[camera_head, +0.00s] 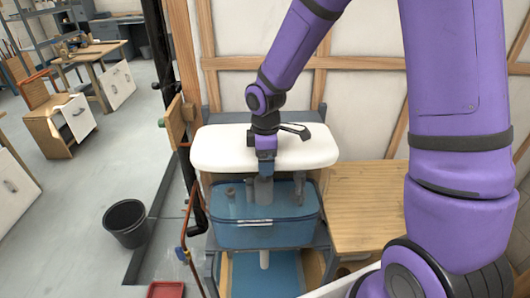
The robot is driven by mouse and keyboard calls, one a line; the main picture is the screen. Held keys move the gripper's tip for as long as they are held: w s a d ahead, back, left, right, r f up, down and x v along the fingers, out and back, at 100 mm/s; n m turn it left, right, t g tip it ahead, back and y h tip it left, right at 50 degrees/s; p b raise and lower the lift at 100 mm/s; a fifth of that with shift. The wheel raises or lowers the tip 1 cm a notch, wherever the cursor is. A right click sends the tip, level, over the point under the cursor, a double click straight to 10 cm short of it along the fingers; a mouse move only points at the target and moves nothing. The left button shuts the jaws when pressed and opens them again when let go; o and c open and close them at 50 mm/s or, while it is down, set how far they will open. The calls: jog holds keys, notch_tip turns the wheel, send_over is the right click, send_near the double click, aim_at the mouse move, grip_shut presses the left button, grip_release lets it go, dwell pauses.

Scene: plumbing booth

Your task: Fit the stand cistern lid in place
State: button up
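The white cistern lid (222,150) is level above and partly behind the blue see-through cistern (235,235). A gap shows between the lid's front edge and the cistern, and grey fittings (263,190) show inside the cistern. My gripper (266,168) points down at the middle of the lid's front edge, overlapping it in the picture. Its fingertips are small and partly lost against the grey fittings, so I cannot tell whether they are shut on the lid. Whether anything under the lid supports it is hidden.
A wooden bench top (370,208) stands close on the right of the cistern. A copper pipe (188,235) and dark post run along the left. A black bucket (126,222) and a red tray (165,290) are on the floor. A wood-framed wall stands behind.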

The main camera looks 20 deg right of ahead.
notch_tip(320, 180, down, 7)
dwell(0.9)
jog(key=shift+f, duration=0.2)
dwell(0.6)
jog(key=o, duration=1.4)
jog(key=shift+c, duration=0.2)
notch_tip(320, 180, up, 11)
jog(key=shift+f, duration=0.1)
